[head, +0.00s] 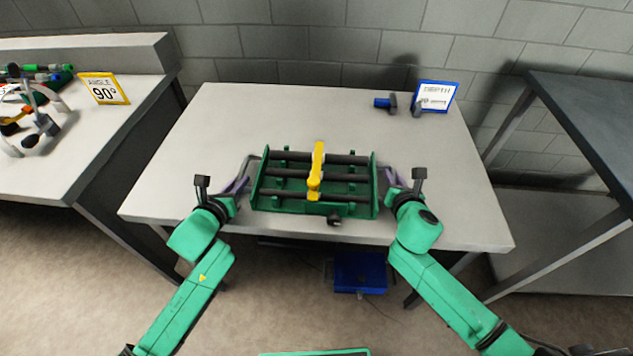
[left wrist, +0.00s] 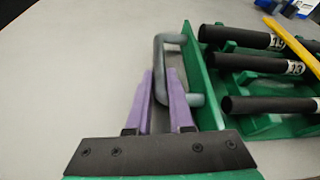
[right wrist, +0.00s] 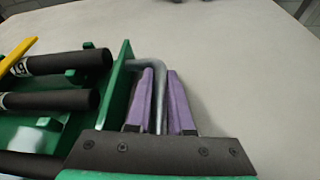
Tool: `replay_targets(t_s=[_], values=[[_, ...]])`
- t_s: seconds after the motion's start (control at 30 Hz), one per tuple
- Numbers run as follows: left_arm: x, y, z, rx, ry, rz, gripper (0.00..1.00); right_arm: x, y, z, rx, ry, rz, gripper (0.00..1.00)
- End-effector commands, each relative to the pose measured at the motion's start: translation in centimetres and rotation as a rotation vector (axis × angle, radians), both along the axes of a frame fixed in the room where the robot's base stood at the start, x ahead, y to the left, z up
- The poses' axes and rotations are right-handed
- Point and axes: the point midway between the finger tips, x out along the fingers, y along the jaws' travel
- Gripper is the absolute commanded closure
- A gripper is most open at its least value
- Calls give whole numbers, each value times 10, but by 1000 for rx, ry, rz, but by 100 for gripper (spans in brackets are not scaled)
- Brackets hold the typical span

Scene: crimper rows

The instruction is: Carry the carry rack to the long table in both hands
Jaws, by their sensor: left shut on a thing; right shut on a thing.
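The carry rack (head: 270,203) is a green tray with several black tubes across it and grey handles at both ends. It is over the front middle of a light-topped table (head: 225,110); I cannot tell whether it touches the top. My left gripper (head: 240,186) is shut on the left handle, which also shows in the left wrist view (left wrist: 159,62). My right gripper (head: 391,180) is shut on the right handle, seen in the right wrist view (right wrist: 158,90). A yellow piece (head: 317,165) lies across the tubes. Some tubes carry white number labels.
A blue-framed sign (head: 437,88) and small blue-and-dark parts (head: 385,104) stand at the table's back right. A left bench (head: 70,170) holds tools and an "ANGLE 90°" sign (head: 104,92). A dark table (head: 590,110) stands right. A blue box (head: 360,272) lies below. The table's back middle is clear.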

Motion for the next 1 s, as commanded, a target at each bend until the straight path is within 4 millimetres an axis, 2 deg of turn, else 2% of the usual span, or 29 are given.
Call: replay_targets(t_s=[0.37, 0.5, 0.9, 1.0], values=[[0, 1, 0, 1, 1, 2, 100, 0, -1, 0, -1, 1, -3, 100], [1, 1, 7, 1, -7, 1, 100, 1, -1, 6, -2, -6, -2, 100], [1, 1, 52, 1, -8, 1, 100, 1, -1, 51, -2, -6, -2, 100], [1, 1, 56, 1, -8, 1, 100, 1, -1, 55, -2, -6, -2, 100]])
